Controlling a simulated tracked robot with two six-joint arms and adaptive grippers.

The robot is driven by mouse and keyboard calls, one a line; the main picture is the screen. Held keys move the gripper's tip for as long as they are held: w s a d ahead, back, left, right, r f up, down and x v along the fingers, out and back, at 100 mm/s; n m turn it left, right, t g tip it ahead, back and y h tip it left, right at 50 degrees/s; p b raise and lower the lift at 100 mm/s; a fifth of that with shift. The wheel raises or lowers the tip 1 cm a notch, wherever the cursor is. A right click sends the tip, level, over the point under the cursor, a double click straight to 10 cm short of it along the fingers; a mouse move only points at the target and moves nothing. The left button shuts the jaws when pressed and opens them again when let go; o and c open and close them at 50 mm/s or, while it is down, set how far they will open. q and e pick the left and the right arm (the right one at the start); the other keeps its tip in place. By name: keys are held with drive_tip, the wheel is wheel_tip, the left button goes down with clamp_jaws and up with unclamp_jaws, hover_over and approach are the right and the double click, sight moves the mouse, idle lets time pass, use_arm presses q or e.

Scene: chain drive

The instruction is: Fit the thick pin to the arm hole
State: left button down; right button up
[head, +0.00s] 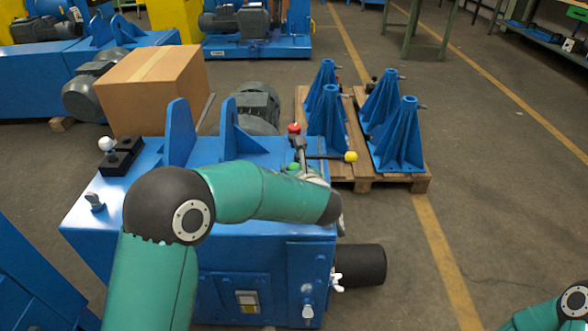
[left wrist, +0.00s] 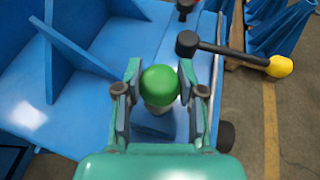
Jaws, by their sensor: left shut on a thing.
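A pin with a green ball head (head: 293,167) is in my left gripper (head: 308,175) above the right part of the blue machine. In the left wrist view, the fingers of my left gripper (left wrist: 160,98) are shut on both sides of the green-headed pin (left wrist: 160,84). A short grey shank shows under the ball; its lower end is hidden. Just beyond is a dark arm (head: 328,157) with a yellow ball end, also in the left wrist view (left wrist: 232,53). I cannot make out the arm hole. My right gripper is out of view.
The blue machine (head: 110,206) has two upright plates and a red-topped post (head: 294,129) beside the arm. A black block (head: 120,158) with a white ball stands at its left. Behind are a cardboard box (head: 155,92) and a pallet (head: 366,184) with blue stands. The floor at right is clear.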

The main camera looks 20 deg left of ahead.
use_arm(q)
drive_tip(key=shift+f+b, duration=0.75)
drive_tip(key=shift+f, duration=0.1)
drive_tip(key=c, duration=0.6)
unclamp_jaws()
drive_tip(key=shift+f, duration=0.1)
drive_tip(key=v, duration=1.2)
